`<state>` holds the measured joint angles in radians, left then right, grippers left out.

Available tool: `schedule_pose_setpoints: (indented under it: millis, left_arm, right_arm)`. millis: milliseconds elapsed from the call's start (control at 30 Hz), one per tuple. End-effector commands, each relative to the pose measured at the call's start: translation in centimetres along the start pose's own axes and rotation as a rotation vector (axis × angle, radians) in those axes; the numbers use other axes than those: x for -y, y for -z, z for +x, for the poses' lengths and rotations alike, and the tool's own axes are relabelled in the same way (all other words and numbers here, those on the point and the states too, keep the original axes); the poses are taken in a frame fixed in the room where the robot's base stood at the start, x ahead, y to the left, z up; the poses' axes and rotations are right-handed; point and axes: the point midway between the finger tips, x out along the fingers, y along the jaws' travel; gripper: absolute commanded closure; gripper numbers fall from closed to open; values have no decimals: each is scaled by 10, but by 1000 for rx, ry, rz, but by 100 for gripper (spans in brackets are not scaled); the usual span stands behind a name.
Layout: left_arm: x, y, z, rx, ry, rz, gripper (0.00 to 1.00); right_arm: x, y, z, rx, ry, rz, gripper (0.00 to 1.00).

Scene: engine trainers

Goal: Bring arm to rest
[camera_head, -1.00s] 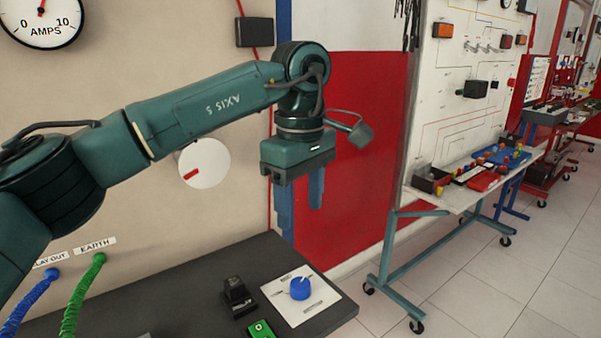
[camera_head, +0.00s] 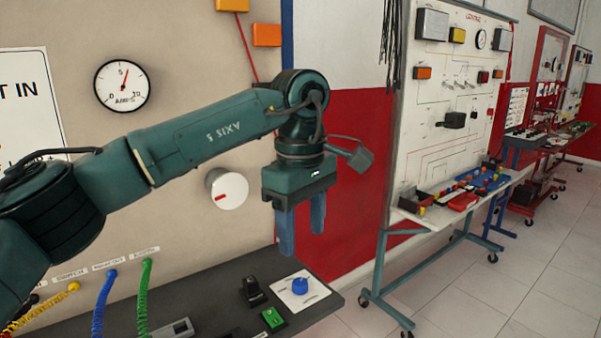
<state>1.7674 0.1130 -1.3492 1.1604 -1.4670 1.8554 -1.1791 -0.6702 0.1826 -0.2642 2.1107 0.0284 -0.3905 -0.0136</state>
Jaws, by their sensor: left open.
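My left arm comes in from the left and reaches across the beige panel. My left gripper (camera_head: 303,236) points down at its end, with two blue fingers apart and nothing between them. It hangs in the air in front of the panel's right edge and the red wall, above the dark bench top in the picture. My right gripper is out of view.
The dark bench (camera_head: 215,290) carries a blue knob (camera_head: 300,286), a green switch (camera_head: 272,318) and a black switch (camera_head: 252,292). A white dial knob (camera_head: 228,189) sits on the panel. A wheeled trainer table (camera_head: 440,232) stands at right. Tiled floor (camera_head: 480,290) there is clear.

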Motion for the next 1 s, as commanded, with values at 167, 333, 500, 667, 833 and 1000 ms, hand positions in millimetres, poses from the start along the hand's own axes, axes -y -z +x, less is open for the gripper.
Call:
schedule_pose_setpoints:
  millis: [167,333,500,667,833,1000]
  left_arm:
    - [-7,-57,50,312,-11,-7,45]
    - [-6,-116,74,661,-7,-78,45]
    - [-1,-174,73,1146,52,-268,45]
    - [-2,-190,52,1646,181,-573,45]
    - [-6,-153,46,2121,392,-986,45]
    - [2,-86,85,2516,672,-1472,45]
  right_arm:
    - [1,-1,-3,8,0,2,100]
    - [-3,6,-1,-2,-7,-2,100]
    - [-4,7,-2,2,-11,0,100]
    - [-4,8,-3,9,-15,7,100]
    - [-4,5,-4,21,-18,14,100]
    - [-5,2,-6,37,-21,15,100]
